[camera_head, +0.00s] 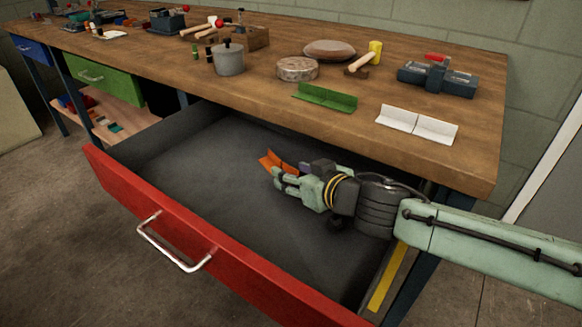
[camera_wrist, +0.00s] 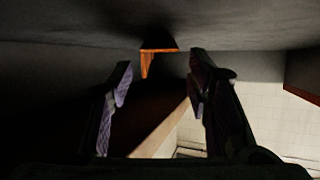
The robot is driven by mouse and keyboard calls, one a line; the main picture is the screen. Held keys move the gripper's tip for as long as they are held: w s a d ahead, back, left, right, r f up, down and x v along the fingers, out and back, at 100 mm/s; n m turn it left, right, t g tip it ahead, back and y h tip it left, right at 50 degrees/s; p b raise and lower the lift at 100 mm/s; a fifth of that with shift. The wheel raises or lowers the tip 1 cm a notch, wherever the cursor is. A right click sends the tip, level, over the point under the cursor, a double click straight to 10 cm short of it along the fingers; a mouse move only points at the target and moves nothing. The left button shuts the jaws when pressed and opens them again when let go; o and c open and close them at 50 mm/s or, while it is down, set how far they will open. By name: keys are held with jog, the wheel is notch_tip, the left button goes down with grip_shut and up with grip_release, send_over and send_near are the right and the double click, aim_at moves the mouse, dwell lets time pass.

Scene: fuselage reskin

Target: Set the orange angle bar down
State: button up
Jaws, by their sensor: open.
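The orange angle bar (camera_head: 270,160) is inside the open red-fronted drawer (camera_head: 210,240), partly hidden behind my gripper in the head view. In the wrist view the orange angle bar (camera_wrist: 147,61) appears against the dark grey drawer floor, between and beyond the fingertips. My gripper (camera_head: 279,178) reaches low into the drawer from the right. In the wrist view my gripper (camera_wrist: 159,78) is open, with its two fingers well apart and a gap on each side of the bar. Nothing is held between them.
The workbench top (camera_head: 240,90) overhangs the drawer's back. A green angle bar (camera_head: 325,97) and a white angle bar (camera_head: 417,125) lie near its front edge. A metal pot (camera_head: 229,60) and a vise (camera_head: 438,78) stand behind. The drawer's left part is empty.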

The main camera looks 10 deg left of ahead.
jog(key=p+v, duration=0.1)
jog(key=v, duration=0.1)
jog(key=p+v, duration=0.2)
jog(key=shift+d+r, duration=0.1)
jog(key=shift+r, duration=0.35)
jog(key=shift+s+d+p, duration=0.55)
jog(key=shift+s, duration=0.05)
